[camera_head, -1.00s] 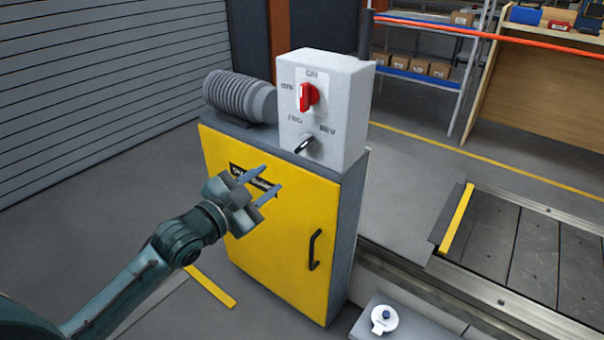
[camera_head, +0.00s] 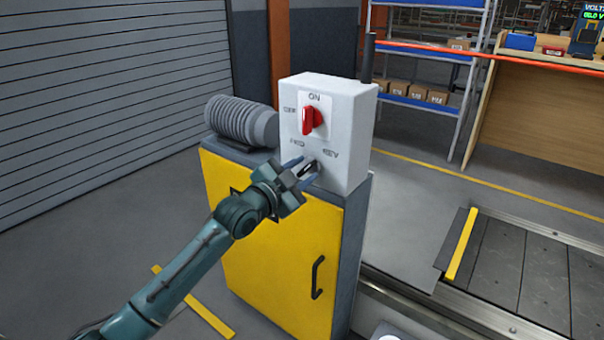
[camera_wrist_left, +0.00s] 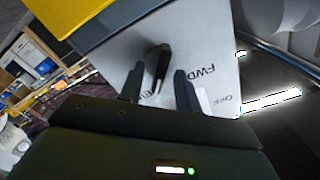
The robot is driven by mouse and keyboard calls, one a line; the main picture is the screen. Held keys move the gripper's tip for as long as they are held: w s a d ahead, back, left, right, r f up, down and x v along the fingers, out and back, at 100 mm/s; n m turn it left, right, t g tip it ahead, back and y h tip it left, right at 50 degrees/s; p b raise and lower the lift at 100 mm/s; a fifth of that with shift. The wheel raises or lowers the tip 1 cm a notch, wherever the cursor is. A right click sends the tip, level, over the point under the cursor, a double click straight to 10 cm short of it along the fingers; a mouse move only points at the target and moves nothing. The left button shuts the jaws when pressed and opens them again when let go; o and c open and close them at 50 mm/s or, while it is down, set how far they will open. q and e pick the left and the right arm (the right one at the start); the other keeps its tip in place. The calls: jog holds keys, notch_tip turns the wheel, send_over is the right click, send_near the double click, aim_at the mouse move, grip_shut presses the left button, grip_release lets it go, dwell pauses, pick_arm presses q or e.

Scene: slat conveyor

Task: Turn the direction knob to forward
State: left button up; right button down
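The direction knob (camera_head: 309,168) is a small black lever with a pale tip, low on the front of the white control box (camera_head: 352,135). In the left wrist view the black knob (camera_wrist_left: 160,62) has its tip on the side of the partly hidden REV label, away from FWD (camera_wrist_left: 204,72). My left gripper (camera_head: 305,171) is at the box front, its two fingers apart on either side of the knob. In the left wrist view a gap shows between the knob and each finger of the left gripper (camera_wrist_left: 160,84). My right gripper is not in view.
A red ON/OFF switch (camera_head: 312,121) sits just above the knob. The box stands on a yellow cabinet (camera_head: 265,255) with a black handle, beside a ribbed grey motor (camera_head: 241,122). The slat conveyor (camera_head: 520,265) lies to the right.

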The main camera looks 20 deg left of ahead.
pick_arm(q)
jog(key=shift+c, duration=0.5)
grip_shut()
